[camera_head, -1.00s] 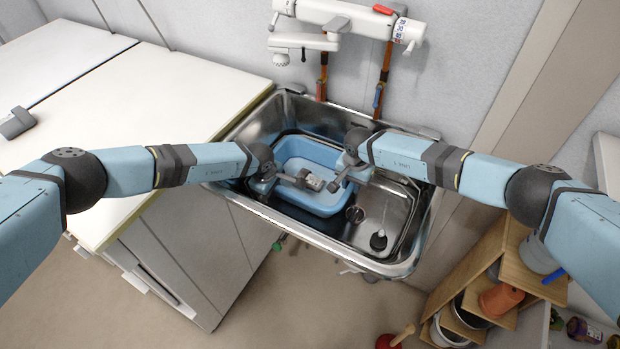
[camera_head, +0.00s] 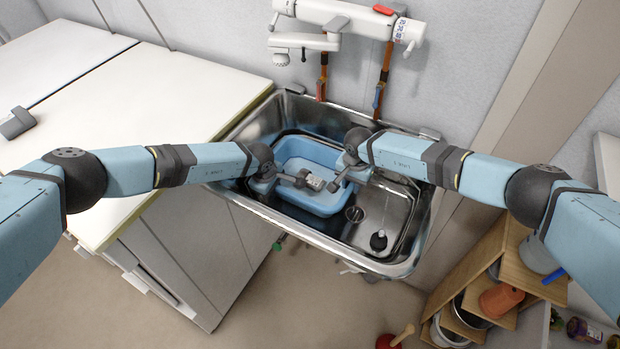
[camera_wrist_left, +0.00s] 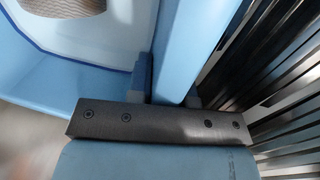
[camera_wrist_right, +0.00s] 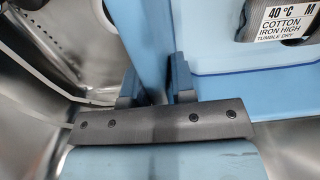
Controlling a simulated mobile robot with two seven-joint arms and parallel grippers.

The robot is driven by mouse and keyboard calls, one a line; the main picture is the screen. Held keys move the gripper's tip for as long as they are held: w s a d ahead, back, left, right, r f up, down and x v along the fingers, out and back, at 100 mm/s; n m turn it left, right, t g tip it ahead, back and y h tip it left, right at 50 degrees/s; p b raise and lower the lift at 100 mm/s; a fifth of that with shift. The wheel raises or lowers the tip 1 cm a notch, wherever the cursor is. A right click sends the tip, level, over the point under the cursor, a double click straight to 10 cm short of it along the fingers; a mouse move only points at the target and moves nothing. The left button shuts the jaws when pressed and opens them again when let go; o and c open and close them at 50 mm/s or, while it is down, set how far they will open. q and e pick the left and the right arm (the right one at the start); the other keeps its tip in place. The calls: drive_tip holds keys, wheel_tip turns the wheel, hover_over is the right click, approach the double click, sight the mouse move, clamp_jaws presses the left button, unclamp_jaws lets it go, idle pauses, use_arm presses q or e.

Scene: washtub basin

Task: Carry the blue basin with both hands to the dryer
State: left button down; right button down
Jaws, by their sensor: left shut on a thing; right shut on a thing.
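The blue basin (camera_head: 308,150) is in the left part of the metal sink. I cannot tell whether it touches the sink bottom. My left gripper (camera_head: 268,183) is shut on its left wall, and the wall (camera_wrist_left: 180,50) runs between the fingers in the left wrist view. My right gripper (camera_head: 352,172) is shut on its right wall, and the wall (camera_wrist_right: 152,40) passes between the fingers in the right wrist view. A grey item with a white care label (camera_wrist_right: 280,20) lies in the basin. I cannot make out a dryer.
The metal sink (camera_head: 285,108) surrounds the basin, with a black-handled plug (camera_head: 378,241) at its right. A white tap (camera_head: 335,20) hangs above. A white-topped cabinet (camera_head: 150,95) with clear room stands at left. A wooden shelf (camera_head: 515,265) and a plunger (camera_head: 395,337) are at lower right.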

use_arm(q)
drive_tip(key=shift+r, duration=0.2)
use_arm(e)
drive_tip(key=shift+r, duration=0.15)
